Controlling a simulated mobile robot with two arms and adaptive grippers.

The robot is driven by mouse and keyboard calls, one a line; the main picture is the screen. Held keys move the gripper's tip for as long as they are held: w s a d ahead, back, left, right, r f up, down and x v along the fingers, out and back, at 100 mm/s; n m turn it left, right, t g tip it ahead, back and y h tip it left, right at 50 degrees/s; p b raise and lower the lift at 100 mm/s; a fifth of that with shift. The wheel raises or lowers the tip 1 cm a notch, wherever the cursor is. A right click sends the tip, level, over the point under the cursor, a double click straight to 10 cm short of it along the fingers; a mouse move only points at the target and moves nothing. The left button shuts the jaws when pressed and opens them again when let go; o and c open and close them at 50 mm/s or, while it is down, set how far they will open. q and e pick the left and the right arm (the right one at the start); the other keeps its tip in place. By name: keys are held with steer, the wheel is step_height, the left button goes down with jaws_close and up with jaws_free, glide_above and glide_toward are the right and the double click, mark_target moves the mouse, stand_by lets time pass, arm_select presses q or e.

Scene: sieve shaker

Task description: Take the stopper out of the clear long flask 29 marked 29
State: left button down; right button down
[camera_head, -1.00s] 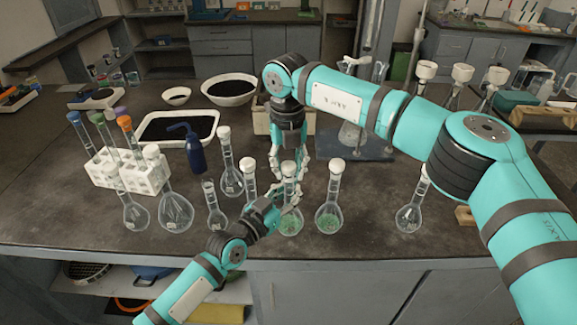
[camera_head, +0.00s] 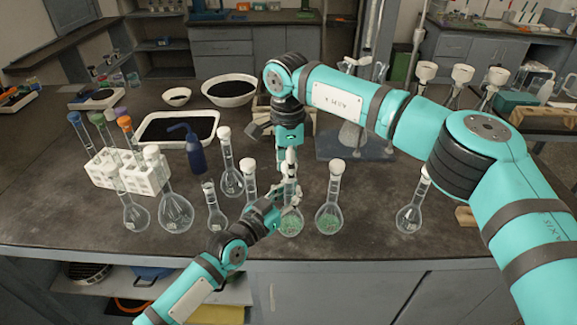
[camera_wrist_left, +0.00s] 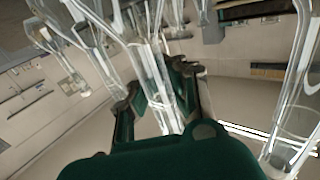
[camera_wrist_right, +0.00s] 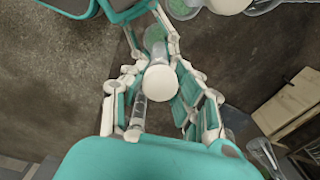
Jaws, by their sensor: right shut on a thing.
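The long flask (camera_head: 291,224) with green granules stands upright near the table's front edge. Its mark cannot be read. Its neck shows in the left wrist view (camera_wrist_left: 156,88). My left gripper (camera_head: 280,207) is low at the flask, a finger on each side of the neck; whether both touch is unclear. My right gripper (camera_head: 290,168) points down from above and is shut on the white stopper (camera_wrist_right: 168,82), which is largely hidden in the head view. The stopper appears above the neck; whether it is still seated cannot be seen.
A similar flask with green granules (camera_head: 329,216) stands close to the right. Stoppered flasks (camera_head: 232,182) and a smaller flask (camera_head: 216,220) stand left. Another flask (camera_head: 408,216) is farther right. A white rack (camera_head: 130,172) and blue bottle (camera_head: 194,150) stand left.

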steer(key=shift+r, duration=0.2)
stand_by(0.4)
steer(key=shift+r, duration=0.9)
steer(key=shift+s+r, duration=0.1)
steer(key=shift+r, duration=1.95)
arm_select(q)
steer(key=c, duration=1.4)
jaws_free()
